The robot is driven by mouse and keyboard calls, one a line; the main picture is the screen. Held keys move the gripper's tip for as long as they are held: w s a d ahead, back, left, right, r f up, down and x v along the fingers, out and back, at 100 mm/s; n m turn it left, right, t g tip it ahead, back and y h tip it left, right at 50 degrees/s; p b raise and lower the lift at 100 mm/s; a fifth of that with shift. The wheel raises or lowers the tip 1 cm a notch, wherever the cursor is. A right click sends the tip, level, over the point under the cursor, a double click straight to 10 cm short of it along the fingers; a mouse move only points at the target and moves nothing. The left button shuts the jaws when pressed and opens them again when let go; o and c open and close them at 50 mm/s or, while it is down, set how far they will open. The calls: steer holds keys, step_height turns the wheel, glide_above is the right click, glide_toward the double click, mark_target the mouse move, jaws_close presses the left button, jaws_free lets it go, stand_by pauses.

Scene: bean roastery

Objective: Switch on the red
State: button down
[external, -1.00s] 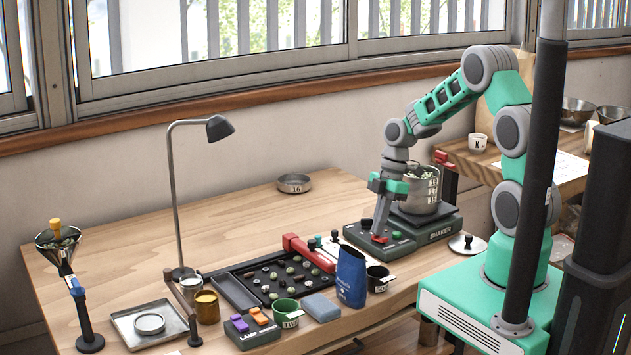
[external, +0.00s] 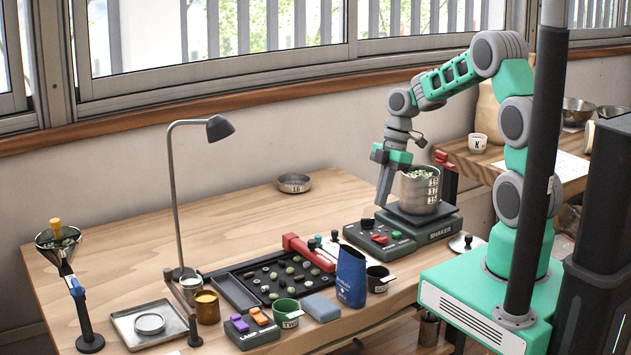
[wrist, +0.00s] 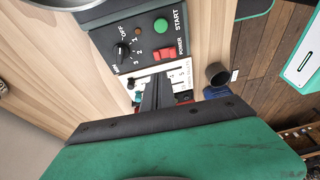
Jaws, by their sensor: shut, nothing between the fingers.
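The red POWER switch (wrist: 164,54) is a rocker on the dark control panel of the shaker (external: 438,232). It also shows in the external view (external: 379,239). One part of the rocker looks brighter than the other; I cannot tell for sure which way it is set. A green START button (wrist: 160,25) and a black knob (wrist: 122,52) with OFF and number marks sit beside it. A small round brownish light (wrist: 138,32) looks unlit. My gripper (external: 382,205) is shut and empty. Its fingertips are above the panel, apart from the switch.
A steel pot of green beans (external: 421,190) stands on the shaker. Nearby are a blue bag (external: 351,276), a dark cup (external: 378,279) and a red-handled tool (external: 307,252). A tray of beans (external: 240,292) and a lamp (external: 220,128) stand left. The table's back middle is mostly clear.

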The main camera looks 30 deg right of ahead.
steer(key=w+v, duration=0.1)
steer(key=v, duration=0.5)
steer(key=shift+w, duration=0.25)
